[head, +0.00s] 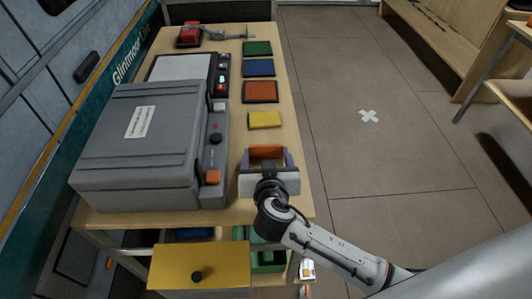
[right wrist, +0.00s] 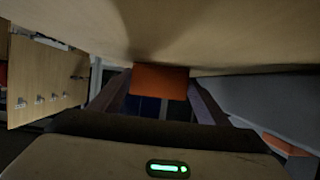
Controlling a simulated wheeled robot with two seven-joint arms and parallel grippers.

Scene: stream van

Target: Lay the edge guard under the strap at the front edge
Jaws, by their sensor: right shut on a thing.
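My right gripper (head: 267,158) is over the near right part of the wooden table top, right of the grey case. It is shut on an orange piece (head: 266,151), which may be the edge guard. In the right wrist view the orange piece (right wrist: 160,82) sits between the fingers, close to a pale wooden surface. I cannot tell whether it touches the wood. I cannot make out a strap for certain. My left gripper is not in view.
The grey case (head: 120,165) fills the table's near left. Yellow (head: 264,119), orange-brown (head: 260,91), blue (head: 258,67) and green (head: 257,48) pads lie along the right side. A yellow box (head: 200,272) is below the front edge. Floor right of the table is clear.

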